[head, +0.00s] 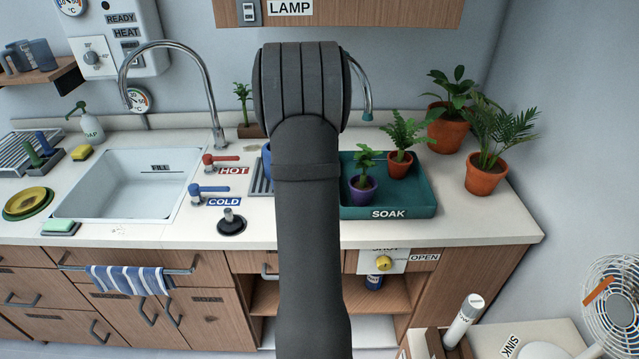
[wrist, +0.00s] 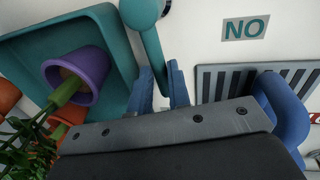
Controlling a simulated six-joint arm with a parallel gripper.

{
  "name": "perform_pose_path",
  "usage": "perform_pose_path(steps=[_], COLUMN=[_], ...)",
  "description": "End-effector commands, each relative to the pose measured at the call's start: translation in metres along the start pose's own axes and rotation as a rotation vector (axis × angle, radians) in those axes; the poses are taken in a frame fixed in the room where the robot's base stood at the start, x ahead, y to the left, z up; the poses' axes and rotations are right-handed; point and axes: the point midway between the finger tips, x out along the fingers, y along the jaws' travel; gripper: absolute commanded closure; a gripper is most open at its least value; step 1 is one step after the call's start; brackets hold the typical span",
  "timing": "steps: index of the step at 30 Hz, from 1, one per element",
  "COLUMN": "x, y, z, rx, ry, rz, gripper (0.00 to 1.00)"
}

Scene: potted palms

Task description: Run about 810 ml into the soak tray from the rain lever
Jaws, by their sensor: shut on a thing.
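The teal soak tray (head: 418,211) sits on the counter right of my arm, labelled SOAK, with a purple pot (head: 362,190) and an orange pot (head: 399,163) in it. Its wall shows at the upper left in the wrist view (wrist: 112,50). In the wrist view my gripper (wrist: 162,86) has its blue fingers closed on a teal lever (wrist: 150,45), seemingly the rain lever. My arm hides gripper and lever in the head view. A curved spout with a teal tip (head: 368,116) hangs above the tray's back. I see no stream from it; the water level cannot be told.
A label reading NO in the wrist view (wrist: 245,27) lies near a grey slotted grate (wrist: 215,82) and a blue object (wrist: 283,108). Left are the sink (head: 138,185), red HOT lever (head: 221,158) and blue COLD lever (head: 208,189). Potted palms (head: 486,173) stand right of the tray.

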Motion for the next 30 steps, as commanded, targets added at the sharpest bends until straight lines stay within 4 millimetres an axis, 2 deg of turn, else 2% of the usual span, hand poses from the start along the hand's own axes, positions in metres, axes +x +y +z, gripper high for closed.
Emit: perform_pose_path(steps=[18,30], x=[-0.006,-0.007], y=[-0.026,-0.033], z=[0.008,0.012], rx=[-0.419,-0.542], ry=[0.084,0.108], rz=[0.0,-0.001], gripper=[1.0,1.0])
